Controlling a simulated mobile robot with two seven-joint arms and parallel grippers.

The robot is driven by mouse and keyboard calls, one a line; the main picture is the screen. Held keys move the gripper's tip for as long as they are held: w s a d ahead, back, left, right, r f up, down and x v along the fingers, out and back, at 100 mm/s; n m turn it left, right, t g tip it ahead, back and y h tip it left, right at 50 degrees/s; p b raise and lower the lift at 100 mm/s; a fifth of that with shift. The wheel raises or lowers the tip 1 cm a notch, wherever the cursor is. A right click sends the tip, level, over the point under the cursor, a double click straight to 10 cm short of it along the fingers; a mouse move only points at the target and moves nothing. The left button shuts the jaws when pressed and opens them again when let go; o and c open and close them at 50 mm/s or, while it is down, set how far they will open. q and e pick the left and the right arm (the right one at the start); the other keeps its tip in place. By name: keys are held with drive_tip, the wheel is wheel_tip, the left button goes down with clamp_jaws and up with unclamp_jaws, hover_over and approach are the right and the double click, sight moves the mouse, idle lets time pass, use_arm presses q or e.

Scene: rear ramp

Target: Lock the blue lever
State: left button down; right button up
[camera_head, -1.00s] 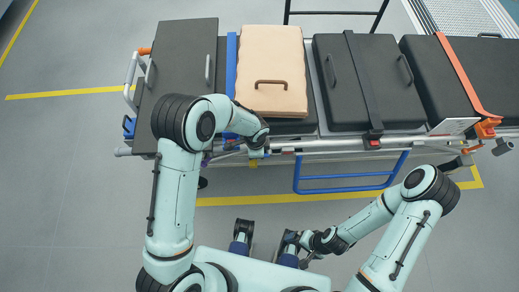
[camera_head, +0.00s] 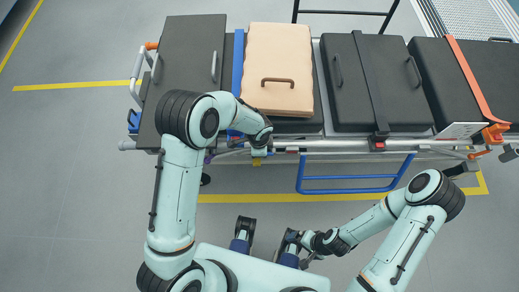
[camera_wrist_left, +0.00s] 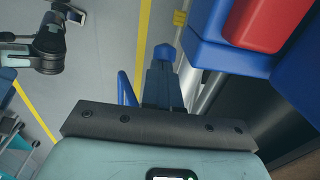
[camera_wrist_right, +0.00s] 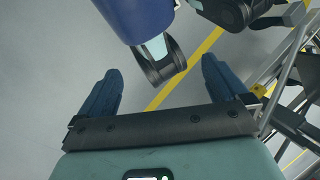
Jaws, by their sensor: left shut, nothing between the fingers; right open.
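A stretcher (camera_head: 335,142) with dark pads stands across the head view. Its blue parts are a looped side rail (camera_head: 355,190), a strip beside the beige case and a small part (camera_head: 133,121) at the left end. I cannot tell which is the lever. My left gripper (camera_head: 258,153) is at the stretcher's near side rail, mostly hidden by its own wrist. In the left wrist view its fingers (camera_wrist_left: 165,55) are together, empty, near a blue block (camera_wrist_left: 228,45). My right gripper (camera_head: 306,260) is low by my base, away from the stretcher. Its fingers (camera_wrist_right: 162,80) are spread and empty.
A beige case (camera_head: 277,60) lies on the stretcher. A dark strap (camera_head: 367,80) and an orange strap (camera_head: 475,80) cross the pads. Something red (camera_wrist_left: 268,20) sits on the blue block. The grey floor (camera_head: 80,200) at left is clear.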

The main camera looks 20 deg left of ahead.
use_arm(q)
drive_tip(key=shift+a+f, duration=0.2)
drive_tip(key=shift+f, duration=0.05)
use_arm(e)
drive_tip(key=shift+w+f, duration=0.1)
drive_tip(key=shift+f, duration=0.1)
use_arm(q)
drive_tip(key=shift+s+a+f+b, duration=0.15)
drive_tip(key=shift+a+f+b, duration=0.2)
drive_tip(key=shift+f+b, duration=0.5)
drive_tip(key=shift+s+a+f+b, duration=0.1)
drive_tip(key=shift+a+f+b, duration=0.2)
drive_tip(key=shift+f+b, duration=0.7)
use_arm(e)
drive_tip(key=shift+w+f+t, duration=0.15)
drive_tip(key=shift+w+f, duration=0.15)
drive_tip(key=shift+f, duration=0.4)
drive_tip(key=shift+w+f+t, duration=0.15)
drive_tip(key=shift+w+f, duration=0.15)
drive_tip(key=shift+f, duration=0.35)
use_arm(q)
drive_tip(key=shift+r, duration=0.15)
wheel_tip(320, 180, up, 13)
drive_tip(key=p, duration=0.2)
drive_tip(key=shift+s, duration=0.4)
use_arm(e)
drive_tip(key=shift+s+r, duration=0.2)
drive_tip(key=shift+r, duration=0.25)
drive_tip(key=shift+s+r, duration=0.2)
drive_tip(key=shift+r, duration=0.25)
